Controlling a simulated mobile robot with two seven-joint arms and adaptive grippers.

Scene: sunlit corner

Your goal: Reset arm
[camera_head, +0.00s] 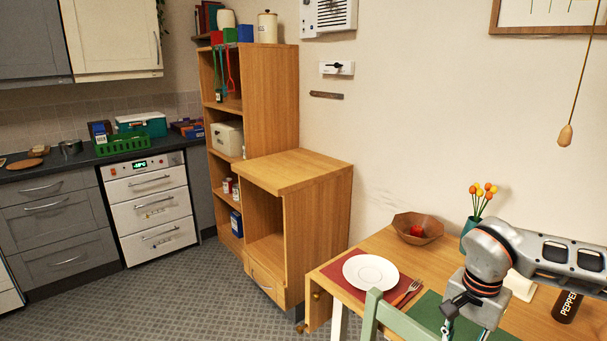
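My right arm (494,250) comes in from the right edge, over the dining table (380,245). Its gripper (466,329) points down above the green placemat (430,311), near the chair back (388,316). The lower end of the gripper runs to the bottom edge of the picture, so I cannot tell whether its fingers are open or shut. I see nothing held in it. My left arm and gripper are not in view.
A white plate (370,271) and a fork (407,292) lie on the red placemat (342,282). A wooden bowl (418,229), a flower vase (469,226) and a pepper mill (567,306) stand near my arm. A wooden shelf unit (322,200) stands left of the table. Floor (200,290) is clear there.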

